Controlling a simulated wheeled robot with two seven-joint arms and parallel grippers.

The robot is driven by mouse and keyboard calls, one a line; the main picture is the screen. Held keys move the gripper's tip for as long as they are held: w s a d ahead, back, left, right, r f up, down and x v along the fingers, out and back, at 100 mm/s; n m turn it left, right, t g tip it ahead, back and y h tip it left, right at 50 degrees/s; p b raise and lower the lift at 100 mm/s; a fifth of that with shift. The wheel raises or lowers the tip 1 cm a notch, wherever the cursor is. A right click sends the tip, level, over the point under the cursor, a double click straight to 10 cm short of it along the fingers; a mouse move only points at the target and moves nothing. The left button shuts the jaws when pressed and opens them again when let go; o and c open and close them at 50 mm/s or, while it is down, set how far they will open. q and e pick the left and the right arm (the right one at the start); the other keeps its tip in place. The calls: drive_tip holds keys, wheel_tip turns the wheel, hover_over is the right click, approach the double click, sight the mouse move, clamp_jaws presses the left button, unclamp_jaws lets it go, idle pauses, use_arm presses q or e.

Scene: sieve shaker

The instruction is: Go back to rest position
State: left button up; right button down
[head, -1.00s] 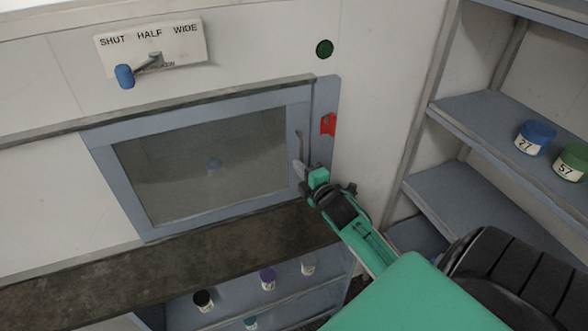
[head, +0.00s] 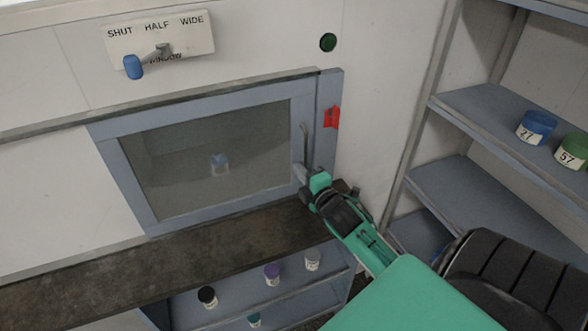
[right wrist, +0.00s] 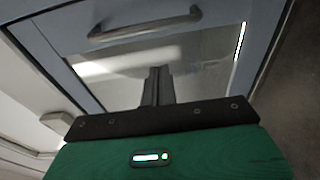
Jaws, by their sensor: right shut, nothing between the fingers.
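My right gripper (head: 304,174) is shut and empty in front of the right frame of the window, close to the lower end of the door handle (head: 304,142). In the right wrist view the shut fingers (right wrist: 156,85) stand before the glass, apart from the handle (right wrist: 145,24). The window door (head: 215,155) is closed in its blue-grey frame. A jar with a blue lid (head: 219,163) shows dimly behind the glass. My left gripper is not in view.
A dark ledge (head: 140,257) runs below. Shelves at right hold jar 27 (head: 536,127) and jar 57 (head: 574,150).

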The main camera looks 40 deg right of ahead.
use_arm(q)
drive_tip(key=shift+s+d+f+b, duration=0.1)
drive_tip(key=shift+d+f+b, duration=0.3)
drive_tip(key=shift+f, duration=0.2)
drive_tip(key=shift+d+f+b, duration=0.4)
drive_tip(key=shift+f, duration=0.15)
use_arm(e)
drive_tip(key=s, duration=0.2)
drive_tip(key=s+a, duration=0.1)
drive_tip(key=s, duration=0.2)
drive_tip(key=shift+s+a+r, duration=0.1)
drive_tip(key=shift+s, duration=0.05)
drive_tip(key=shift+a, duration=0.1)
